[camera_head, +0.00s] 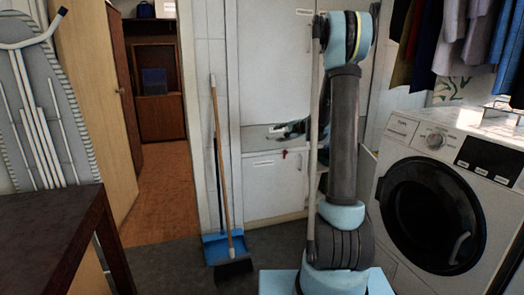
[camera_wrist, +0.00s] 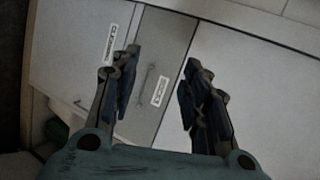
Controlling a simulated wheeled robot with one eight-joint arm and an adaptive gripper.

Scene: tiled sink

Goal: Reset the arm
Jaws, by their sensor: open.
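My arm (camera_head: 345,135) stands upright right of centre in the head view, raised and folded in front of the white cabinet. My gripper (camera_wrist: 160,70) shows in the wrist view with its two dark fingers spread apart and nothing between them. In the head view, part of my gripper sticks out to the left behind the arm, in front of the cabinet; the rest is hidden by the arm.
A white washing machine (camera_head: 448,195) stands close on the right, with clothes hanging above it. A broom (camera_head: 220,165) and blue dustpan (camera_head: 216,249) lean left of the arm. A dark table (camera_head: 45,230) is at front left, and an open doorway (camera_head: 158,190) lies behind it.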

